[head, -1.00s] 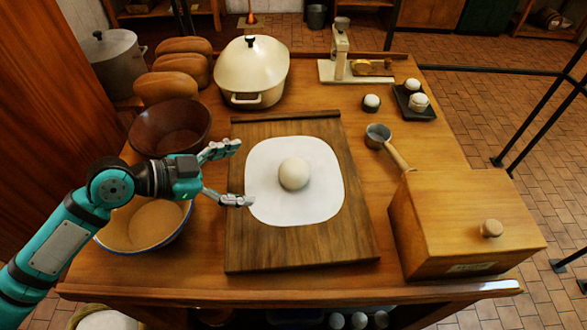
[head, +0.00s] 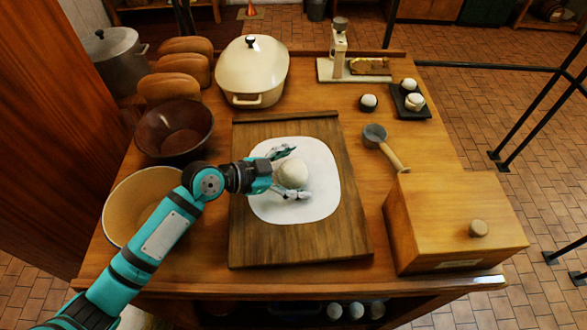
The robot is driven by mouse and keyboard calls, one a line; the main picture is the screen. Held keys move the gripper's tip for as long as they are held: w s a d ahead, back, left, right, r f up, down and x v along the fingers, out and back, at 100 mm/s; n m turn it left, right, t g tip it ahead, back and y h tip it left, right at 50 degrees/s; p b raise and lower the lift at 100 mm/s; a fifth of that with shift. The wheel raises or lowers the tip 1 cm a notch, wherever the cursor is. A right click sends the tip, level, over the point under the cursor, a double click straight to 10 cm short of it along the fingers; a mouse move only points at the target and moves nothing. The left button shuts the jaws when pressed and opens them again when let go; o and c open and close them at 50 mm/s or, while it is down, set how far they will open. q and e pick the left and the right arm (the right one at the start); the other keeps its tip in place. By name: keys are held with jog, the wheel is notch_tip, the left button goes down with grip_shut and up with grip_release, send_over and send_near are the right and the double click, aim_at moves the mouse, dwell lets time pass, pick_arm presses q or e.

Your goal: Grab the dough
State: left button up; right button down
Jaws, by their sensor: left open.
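The dough (head: 293,173) is a pale round ball on a white rounded sheet (head: 322,205). The sheet lies on a dark wooden board (head: 280,248) in the middle of the table. My left gripper (head: 293,172) reaches in from the left with its fingers open, one on the far side of the dough and one on the near side. I cannot tell whether the fingers touch it. My right gripper is not in view.
A brown bowl (head: 174,130) and a cream bowl (head: 130,207) stand left of the board. Behind are bread loaves (head: 180,67), a lidded cream pot (head: 252,75) and a scale (head: 340,60). A ladle (head: 375,136) and a wooden box (head: 450,215) are on the right.

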pick_arm(q)
jog(key=c, duration=1.3)
jog(key=shift+c, duration=0.4)
jog(key=shift+r, duration=0.15)
